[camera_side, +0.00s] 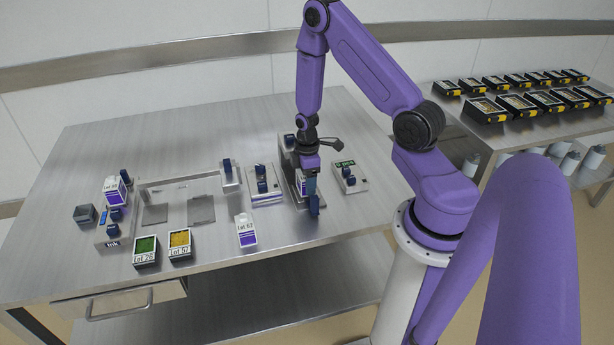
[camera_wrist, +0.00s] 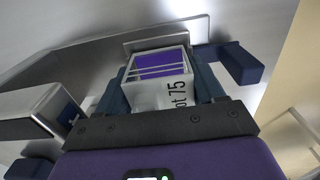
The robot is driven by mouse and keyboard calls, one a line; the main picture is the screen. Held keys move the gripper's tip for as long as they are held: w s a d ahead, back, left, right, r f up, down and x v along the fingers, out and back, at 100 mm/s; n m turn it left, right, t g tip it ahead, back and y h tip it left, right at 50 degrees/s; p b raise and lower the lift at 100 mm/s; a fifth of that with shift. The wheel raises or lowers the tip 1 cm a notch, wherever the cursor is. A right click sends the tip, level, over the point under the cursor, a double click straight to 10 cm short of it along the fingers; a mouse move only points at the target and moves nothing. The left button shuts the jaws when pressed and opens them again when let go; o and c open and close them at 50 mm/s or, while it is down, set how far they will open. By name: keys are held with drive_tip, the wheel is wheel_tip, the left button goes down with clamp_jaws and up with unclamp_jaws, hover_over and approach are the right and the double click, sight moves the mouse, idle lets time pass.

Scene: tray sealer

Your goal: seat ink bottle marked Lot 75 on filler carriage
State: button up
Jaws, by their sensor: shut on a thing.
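The ink bottle marked Lot 75 (camera_wrist: 161,82) is white with a purple panel, and its label reads sideways in the wrist view. My gripper (camera_wrist: 160,85) is shut on it, one blue finger on each side. In the side view my gripper (camera_side: 308,188) is low at a grey metal fixture (camera_side: 289,160) with an upright plate, right of the table's middle. Only a sliver of the bottle (camera_side: 301,184) shows there beside the fingers. I cannot tell whether its base touches the fixture, or which part is the filler carriage.
A bottle marked Lot 62 (camera_side: 246,230) stands left of my gripper. Another purple-and-white bottle (camera_side: 114,190) is at the Ink station (camera_side: 108,235). Trays marked Lot 26 (camera_side: 146,250) and Lot 57 (camera_side: 180,243) lie in front. Blue-handled units (camera_side: 263,184) and (camera_side: 349,178) flank the fixture.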

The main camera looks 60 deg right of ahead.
drive_tip(key=shift+f, duration=0.2)
idle(0.6)
drive_tip(key=o, duration=1.2)
drive_tip(key=shift+c, duration=0.2)
drive_tip(key=shift+w+r, duration=0.1)
drive_tip(key=shift+r, duration=3.9)
